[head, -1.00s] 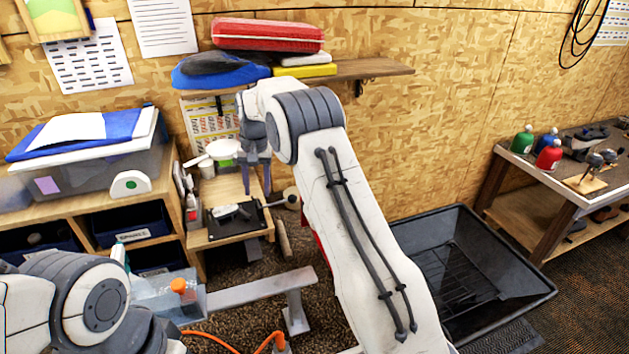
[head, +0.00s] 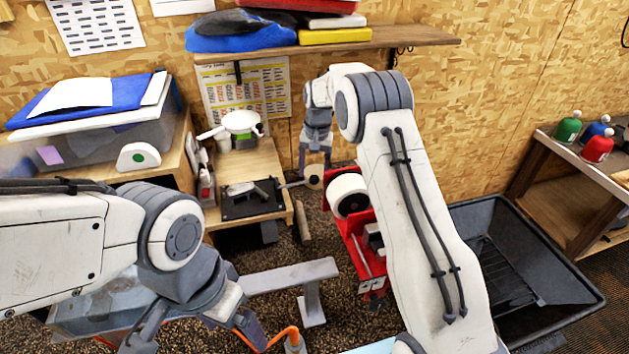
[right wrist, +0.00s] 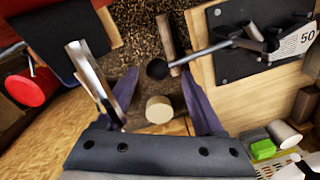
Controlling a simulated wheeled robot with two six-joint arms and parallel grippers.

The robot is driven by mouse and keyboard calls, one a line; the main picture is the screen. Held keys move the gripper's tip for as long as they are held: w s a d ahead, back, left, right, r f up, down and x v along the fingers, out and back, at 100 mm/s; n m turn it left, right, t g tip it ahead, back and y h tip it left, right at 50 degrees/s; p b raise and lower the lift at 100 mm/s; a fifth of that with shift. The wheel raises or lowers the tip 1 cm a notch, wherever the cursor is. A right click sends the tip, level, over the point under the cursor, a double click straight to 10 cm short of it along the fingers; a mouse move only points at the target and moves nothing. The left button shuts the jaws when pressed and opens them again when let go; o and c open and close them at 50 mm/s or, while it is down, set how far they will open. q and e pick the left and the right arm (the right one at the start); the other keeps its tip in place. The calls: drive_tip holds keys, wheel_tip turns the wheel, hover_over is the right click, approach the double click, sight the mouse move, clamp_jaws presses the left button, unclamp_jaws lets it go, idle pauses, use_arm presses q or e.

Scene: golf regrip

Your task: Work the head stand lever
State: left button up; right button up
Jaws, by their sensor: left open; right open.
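The head stand is a black plate (head: 254,201) with a grey clamp on a small wooden bench. My left gripper (head: 200,335) is open and low at the front left, away from the stand.
A red machine (head: 365,245) with a white roll stands right of the lever, partly behind my right arm. A grey bench rail (head: 285,277) lies in front. A black bin (head: 520,260) is at right. A wooden shelf (head: 385,42) hangs above.

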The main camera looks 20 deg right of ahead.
drive_tip(key=shift+f+b, duration=0.3)
drive_tip(key=shift+f, duration=0.5)
clamp_jaws()
